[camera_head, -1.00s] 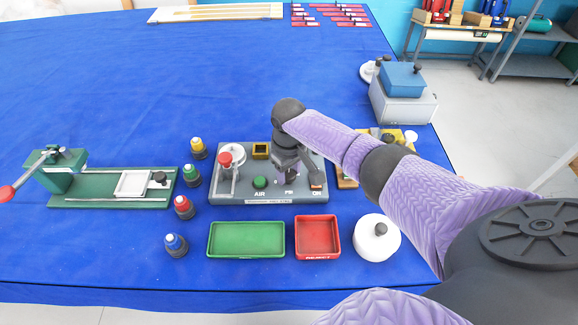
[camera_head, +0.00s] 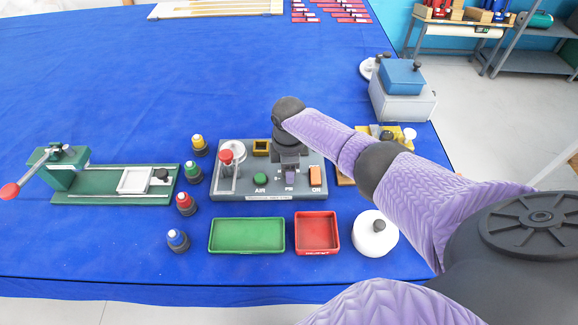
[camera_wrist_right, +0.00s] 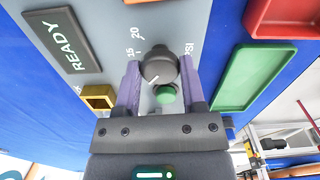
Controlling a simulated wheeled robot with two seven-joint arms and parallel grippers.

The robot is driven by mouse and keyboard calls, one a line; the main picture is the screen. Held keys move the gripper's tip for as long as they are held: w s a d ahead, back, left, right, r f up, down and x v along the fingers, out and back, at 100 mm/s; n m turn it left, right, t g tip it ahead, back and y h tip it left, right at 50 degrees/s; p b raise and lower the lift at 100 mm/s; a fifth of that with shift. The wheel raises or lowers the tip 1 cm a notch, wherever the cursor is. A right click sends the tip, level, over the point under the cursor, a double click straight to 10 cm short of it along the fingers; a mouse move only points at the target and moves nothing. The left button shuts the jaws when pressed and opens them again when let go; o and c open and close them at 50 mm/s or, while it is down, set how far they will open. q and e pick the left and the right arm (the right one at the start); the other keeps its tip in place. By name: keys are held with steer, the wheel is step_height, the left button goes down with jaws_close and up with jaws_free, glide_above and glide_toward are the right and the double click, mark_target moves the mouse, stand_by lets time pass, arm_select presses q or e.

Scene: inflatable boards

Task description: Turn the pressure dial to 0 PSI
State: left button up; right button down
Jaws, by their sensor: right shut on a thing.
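The pressure dial (camera_wrist_right: 158,66) is a dark round knob with a white pointer line, on the grey control panel (camera_wrist_right: 178,22). In the right wrist view its pointer slants to the lower left, and the marks 15 and 20 and the letters PSI show around it. My right gripper (camera_wrist_right: 160,75) is shut on the knob, one purple finger on each side. In the head view my right gripper (camera_head: 289,172) points down at the panel (camera_head: 225,190) and hides the dial. The 0 mark cannot be made out. My left gripper is not in view.
On the panel are a green AIR button (camera_head: 260,179), an orange ON switch (camera_head: 315,175), a red-knobbed lever (camera_head: 226,157) and a yellow box (camera_head: 261,148). A green tray (camera_head: 247,250) and a red tray (camera_head: 317,250) lie in front. Several capped bottles stand left.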

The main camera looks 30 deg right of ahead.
steer(key=n, duration=0.5)
steer(key=shift+n, duration=1)
arm_select(q)
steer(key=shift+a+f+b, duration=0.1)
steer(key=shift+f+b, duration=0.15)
steer(key=shift+b, duration=0.05)
arm_select(e)
steer(key=shift+n, duration=0.6)
steer(key=shift+r, duration=0.1)
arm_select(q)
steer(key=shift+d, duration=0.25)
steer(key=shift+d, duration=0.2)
arm_select(e)
steer(key=shift+c, duration=0.9)
jaws_free()
